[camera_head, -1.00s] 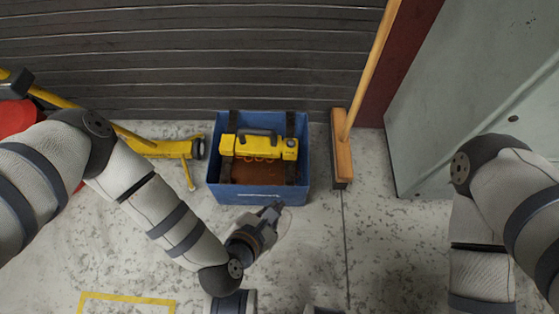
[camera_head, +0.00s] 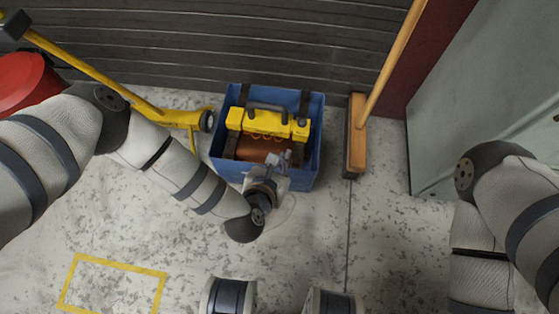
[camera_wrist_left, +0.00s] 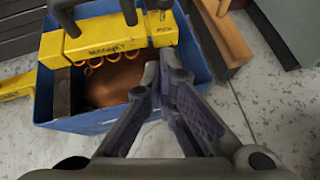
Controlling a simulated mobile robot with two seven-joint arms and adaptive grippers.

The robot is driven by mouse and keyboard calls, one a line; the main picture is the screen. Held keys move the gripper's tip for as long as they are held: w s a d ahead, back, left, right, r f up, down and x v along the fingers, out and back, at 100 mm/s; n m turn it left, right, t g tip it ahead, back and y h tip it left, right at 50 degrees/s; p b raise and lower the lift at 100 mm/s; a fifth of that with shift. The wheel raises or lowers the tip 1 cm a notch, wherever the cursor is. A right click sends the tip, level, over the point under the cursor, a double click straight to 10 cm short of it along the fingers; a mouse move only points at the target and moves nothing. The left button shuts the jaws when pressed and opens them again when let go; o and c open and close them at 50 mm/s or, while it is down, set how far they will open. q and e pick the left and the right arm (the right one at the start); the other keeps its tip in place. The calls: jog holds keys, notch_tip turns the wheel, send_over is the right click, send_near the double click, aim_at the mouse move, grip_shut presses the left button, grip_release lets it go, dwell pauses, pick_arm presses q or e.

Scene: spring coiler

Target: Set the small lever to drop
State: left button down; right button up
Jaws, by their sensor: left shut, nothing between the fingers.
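The spring coiler is a blue open box (camera_head: 318,150) with a yellow bar (camera_head: 262,122) across its top and a dark handle (camera_head: 268,107) on the bar. Orange-brown material and rings show inside. My left gripper (camera_head: 277,158) is shut and empty, over the box's front right part, apart from the bar. Its closed fingers (camera_wrist_left: 167,66) show in the left wrist view. My right gripper is out of view.
A broom (camera_head: 357,137) stands right of the box, close to it. A grey cabinet (camera_head: 470,95) is at the right. The floor in front is clear.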

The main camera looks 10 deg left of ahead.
aim_at(302, 125)
pick_arm(q)
jog(key=b+x, duration=0.1)
jog(key=x, duration=0.3)
jog(key=shift+s+f, duration=0.1)
jog(key=shift+f, duration=0.2)
jog(key=w, duration=0.3)
jog(key=w+d+r+b, duration=0.1)
jog(key=shift+w+d, duration=0.1)
jog(key=shift+w, duration=0.1)
jog(key=shift+w+r+g, duration=0.2)
jog(key=shift+r+g, duration=0.05)
jog(key=shift+g, duration=0.15)
